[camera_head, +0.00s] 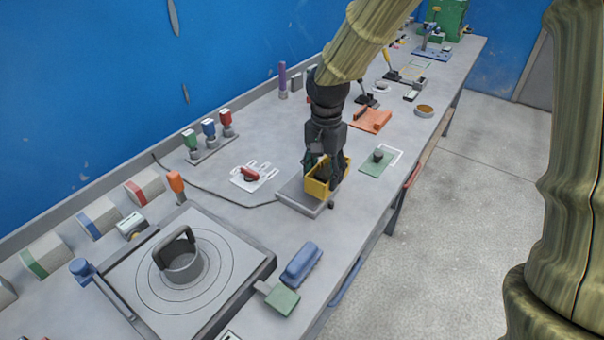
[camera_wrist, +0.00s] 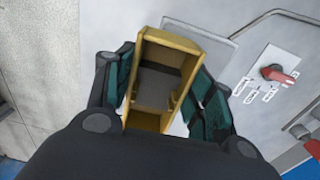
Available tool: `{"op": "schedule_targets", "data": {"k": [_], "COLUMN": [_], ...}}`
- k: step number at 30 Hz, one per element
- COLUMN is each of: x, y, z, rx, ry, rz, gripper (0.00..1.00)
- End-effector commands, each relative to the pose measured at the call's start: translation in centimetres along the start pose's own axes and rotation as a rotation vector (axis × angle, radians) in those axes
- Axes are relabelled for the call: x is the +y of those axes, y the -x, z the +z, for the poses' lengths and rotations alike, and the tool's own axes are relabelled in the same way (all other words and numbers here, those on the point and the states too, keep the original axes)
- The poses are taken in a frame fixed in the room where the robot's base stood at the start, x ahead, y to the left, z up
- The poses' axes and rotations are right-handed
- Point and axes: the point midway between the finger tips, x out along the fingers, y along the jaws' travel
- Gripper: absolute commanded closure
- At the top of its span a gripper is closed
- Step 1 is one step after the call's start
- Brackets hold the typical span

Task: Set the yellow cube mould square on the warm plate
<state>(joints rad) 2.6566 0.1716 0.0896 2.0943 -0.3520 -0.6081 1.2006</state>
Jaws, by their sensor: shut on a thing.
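The yellow cube mould (camera_head: 318,188) is an open box over the right part of the grey warm plate (camera_head: 295,197), which has a cable running to it. My gripper (camera_head: 325,170) is shut on the mould from above. In the wrist view my fingers (camera_wrist: 165,80) press on opposite sides of the mould (camera_wrist: 180,48). I cannot tell whether the mould's underside touches the plate. My fingers hide part of the mould.
A red-handled switch (camera_head: 249,174) lies left of the plate on the bench. A green float (camera_head: 377,161) and an orange piece (camera_head: 370,120) lie to the right. Bare bench surrounds the plate.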

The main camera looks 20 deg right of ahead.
Motion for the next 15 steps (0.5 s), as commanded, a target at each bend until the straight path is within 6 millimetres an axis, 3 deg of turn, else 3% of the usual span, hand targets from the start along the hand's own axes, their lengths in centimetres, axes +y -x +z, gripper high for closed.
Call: {"op": "schedule_targets", "data": {"k": [6,15], "x": [-3.4,-5.1], "y": [-0.1,-0.2], "z": [0.2,0.4], "rx": [0.0,0.0], "ry": [-0.001,-0.001], "rz": [-0.001,-0.001], "gripper": [0.75,0.75]}}
